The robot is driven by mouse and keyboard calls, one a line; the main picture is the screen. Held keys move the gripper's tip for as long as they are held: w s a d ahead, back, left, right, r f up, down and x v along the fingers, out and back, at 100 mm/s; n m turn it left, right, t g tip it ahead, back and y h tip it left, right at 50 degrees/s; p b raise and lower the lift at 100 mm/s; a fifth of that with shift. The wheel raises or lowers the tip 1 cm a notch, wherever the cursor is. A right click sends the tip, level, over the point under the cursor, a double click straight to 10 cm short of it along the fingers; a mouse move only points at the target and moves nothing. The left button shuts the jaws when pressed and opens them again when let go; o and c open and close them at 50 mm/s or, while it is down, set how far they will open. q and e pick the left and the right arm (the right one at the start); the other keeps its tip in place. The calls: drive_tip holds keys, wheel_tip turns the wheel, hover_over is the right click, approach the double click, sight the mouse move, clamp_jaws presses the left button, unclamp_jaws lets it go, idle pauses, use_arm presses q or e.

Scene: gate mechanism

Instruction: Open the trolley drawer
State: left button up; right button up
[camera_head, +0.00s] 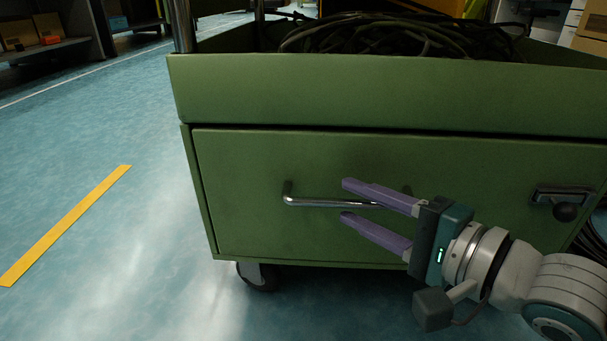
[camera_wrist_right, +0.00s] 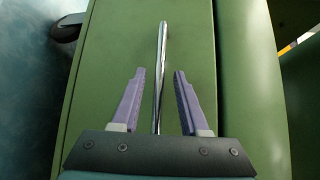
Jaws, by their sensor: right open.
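The green trolley drawer (camera_head: 250,235) is shut, its front flush under the trolley's upper tray. A chrome bar handle (camera_head: 320,201) runs across the drawer front. My right gripper (camera_head: 345,201) is open, with its purple fingers above and below the bar. In the right wrist view the bar (camera_wrist_right: 161,60) passes between the two fingertips (camera_wrist_right: 159,73), with a gap on each side. Part of the handle is hidden behind the upper finger. My left gripper is not in view.
Black cables (camera_head: 400,38) fill the trolley's upper tray (camera_head: 370,90). A caster wheel (camera_head: 257,276) shows under the drawer. The blue floor at left is clear, with a yellow stripe (camera_head: 70,222). Shelves with boxes (camera_head: 30,32) stand at the back left.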

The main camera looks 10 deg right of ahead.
drive_tip(key=shift+b+x, duration=0.3)
drive_tip(key=shift+x, duration=0.55)
drive_tip(key=shift+s, duration=0.1)
clamp_jaws()
idle(0.7)
